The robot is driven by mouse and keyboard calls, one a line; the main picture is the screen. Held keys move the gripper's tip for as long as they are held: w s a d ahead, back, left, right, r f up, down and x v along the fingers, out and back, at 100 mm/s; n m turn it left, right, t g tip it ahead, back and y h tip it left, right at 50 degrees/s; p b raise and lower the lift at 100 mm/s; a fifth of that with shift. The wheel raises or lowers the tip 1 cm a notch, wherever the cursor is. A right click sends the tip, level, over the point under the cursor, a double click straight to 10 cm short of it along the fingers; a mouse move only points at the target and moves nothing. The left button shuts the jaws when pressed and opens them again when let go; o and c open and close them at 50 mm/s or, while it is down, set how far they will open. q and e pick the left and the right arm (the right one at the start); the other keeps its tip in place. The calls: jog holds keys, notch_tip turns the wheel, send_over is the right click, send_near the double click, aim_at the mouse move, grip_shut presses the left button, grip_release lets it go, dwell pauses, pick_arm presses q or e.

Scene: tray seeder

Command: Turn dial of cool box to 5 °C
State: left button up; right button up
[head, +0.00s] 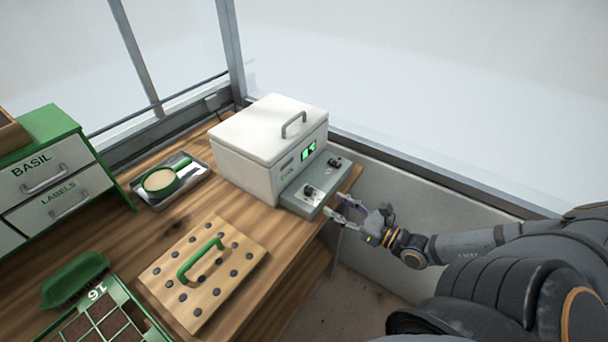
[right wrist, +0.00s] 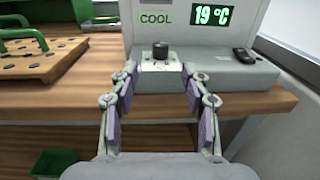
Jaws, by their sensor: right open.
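The white cool box (head: 262,150) stands at the back of the wooden bench with its lid closed. Its green display (right wrist: 212,16) reads 19 °C, beside the word COOL. The black dial (right wrist: 160,50) sits on a pale plate on the grey front ledge; it also shows in the head view (head: 310,191). My right gripper (head: 335,204) is open and empty, just in front of the ledge. In the right wrist view its fingers (right wrist: 158,85) point at the dial, one on each side in the picture, apart from it. My left gripper is not in view.
A black switch (right wrist: 242,55) is right of the dial on the ledge. A wooden board with a green handle (head: 203,262) lies on the bench. A tray with a green scoop (head: 160,183) is left of the box. The bench edge is below my right gripper.

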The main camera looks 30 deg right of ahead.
aim_at(312, 192)
jog(key=b+x, duration=0.3)
jog(key=x, duration=0.1)
jog(key=b+x, duration=0.3)
jog(key=x, duration=0.2)
jog(key=shift+w+f+b, duration=0.15)
jog(key=shift+f+b, duration=0.1)
jog(key=shift+b, duration=0.1)
jog(key=shift+w+a+r, duration=0.15)
jog(key=shift+w+a, duration=0.05)
jog(key=shift+w, duration=0.3)
grip_shut()
